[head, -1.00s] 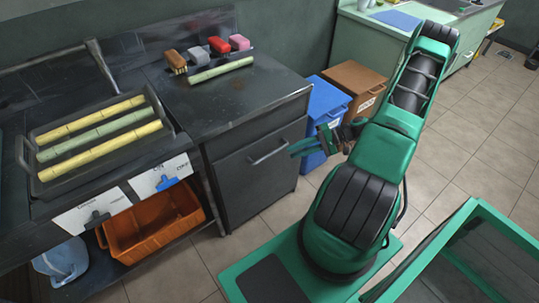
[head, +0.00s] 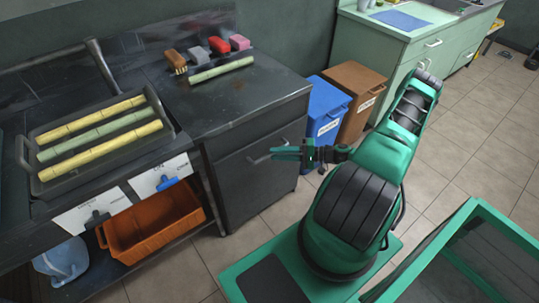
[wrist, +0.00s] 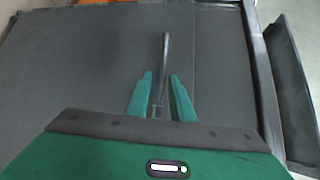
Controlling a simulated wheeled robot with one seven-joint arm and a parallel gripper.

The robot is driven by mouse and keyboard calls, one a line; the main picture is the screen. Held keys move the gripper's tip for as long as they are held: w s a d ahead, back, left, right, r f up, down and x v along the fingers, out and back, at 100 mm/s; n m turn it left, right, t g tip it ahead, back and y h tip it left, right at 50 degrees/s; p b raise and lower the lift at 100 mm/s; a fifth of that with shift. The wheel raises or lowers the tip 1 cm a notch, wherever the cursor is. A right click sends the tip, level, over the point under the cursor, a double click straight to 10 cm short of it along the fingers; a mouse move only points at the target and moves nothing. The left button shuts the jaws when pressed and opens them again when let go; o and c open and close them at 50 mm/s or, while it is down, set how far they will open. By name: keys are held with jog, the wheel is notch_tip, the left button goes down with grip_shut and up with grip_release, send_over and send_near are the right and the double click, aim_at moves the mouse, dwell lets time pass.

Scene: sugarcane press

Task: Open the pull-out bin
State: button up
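The pull-out bin (head: 240,190) is a dark grey cabinet front under the black counter, and it stands closed. Its metal bar handle (head: 268,152) runs across the upper part of the front. My gripper (head: 279,153) is at the right part of the handle in the head view. In the wrist view the handle (wrist: 165,62) runs lengthwise between the two green fingers of my gripper (wrist: 160,92). The fingers are apart, with gaps beside the bar. My gripper hides part of the handle in the head view.
A blue bin (head: 326,112) and a brown bin (head: 358,88) stand right of the cabinet. An orange crate (head: 150,232) sits on the low shelf to the left. Brushes and a cane piece (head: 222,70) lie on the counter. Tiled floor (head: 275,212) is free before the cabinet.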

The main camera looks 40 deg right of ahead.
jog(key=shift+x, duration=1.55)
